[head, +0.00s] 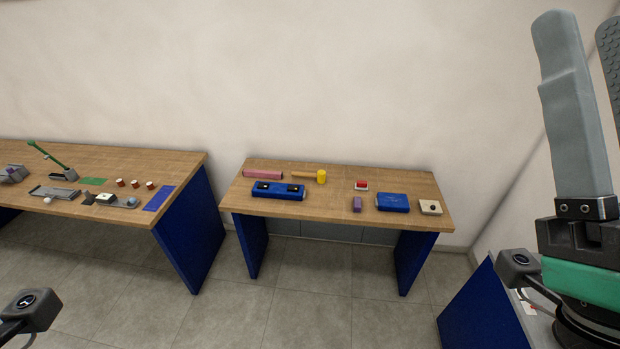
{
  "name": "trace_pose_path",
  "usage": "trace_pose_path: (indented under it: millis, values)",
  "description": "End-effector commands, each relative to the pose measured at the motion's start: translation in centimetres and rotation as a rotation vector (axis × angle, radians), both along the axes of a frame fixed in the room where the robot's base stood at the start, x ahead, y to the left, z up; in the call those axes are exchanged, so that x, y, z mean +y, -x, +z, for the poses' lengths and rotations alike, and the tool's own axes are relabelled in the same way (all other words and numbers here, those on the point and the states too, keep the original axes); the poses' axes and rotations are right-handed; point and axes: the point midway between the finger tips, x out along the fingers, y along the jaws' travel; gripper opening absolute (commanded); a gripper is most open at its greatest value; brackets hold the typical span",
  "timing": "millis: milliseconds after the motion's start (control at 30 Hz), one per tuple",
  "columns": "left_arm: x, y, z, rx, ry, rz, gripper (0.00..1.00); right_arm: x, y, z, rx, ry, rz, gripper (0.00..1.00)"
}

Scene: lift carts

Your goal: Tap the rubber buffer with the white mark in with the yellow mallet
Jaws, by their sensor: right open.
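The yellow mallet (321,177) is on the middle table, near its back edge. Its yellow head is at the right end and its wooden handle points left. In front of it sits a long blue block (278,196) with two dark spots on top, which look like the rubber buffers (264,186). Small pale specks show near them, but it is too small to tell which buffer bears the white mark. My right gripper (588,28) is open and empty at the right edge, fingers pointing up, far from the mallet. My left gripper is outside the picture.
The middle table (335,200) also holds a pink block (263,173), a red-and-white item (361,185), a purple block (357,204), a blue box (392,202) and a cream block (430,207). A left table (110,163) carries several tools. Tiled floor lies clear in front.

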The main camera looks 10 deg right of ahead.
Motion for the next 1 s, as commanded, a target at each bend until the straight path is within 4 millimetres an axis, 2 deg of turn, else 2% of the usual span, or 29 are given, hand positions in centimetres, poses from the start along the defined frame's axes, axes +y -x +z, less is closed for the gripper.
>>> trace_pose_path:
  millis: [167, 267, 467, 800, 867, 1000]
  values:
    - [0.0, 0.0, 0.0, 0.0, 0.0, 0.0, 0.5, 0.0, 0.0, 0.0, 0.0, 0.0, 0.0, 0.5]
    - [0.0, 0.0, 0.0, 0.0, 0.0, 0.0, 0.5, 0.0, 0.0, 0.0, 0.0, 0.0, 0.0, 0.64]
    - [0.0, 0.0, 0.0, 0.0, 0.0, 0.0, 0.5, 0.0, 0.0, 0.0, 0.0, 0.0, 0.0, 1.0]
    - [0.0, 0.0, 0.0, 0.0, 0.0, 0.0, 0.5, 0.0, 0.2, 0.2, -0.012, -0.037, 0.04, 1.0]
    - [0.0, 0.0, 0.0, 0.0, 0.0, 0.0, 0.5, 0.0, 1.1, 0.9, -0.058, -0.073, 0.083, 1.0]
    - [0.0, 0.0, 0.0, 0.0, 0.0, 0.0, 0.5, 0.9, 4.1, 3.0, -0.206, -0.154, 0.276, 1.0]
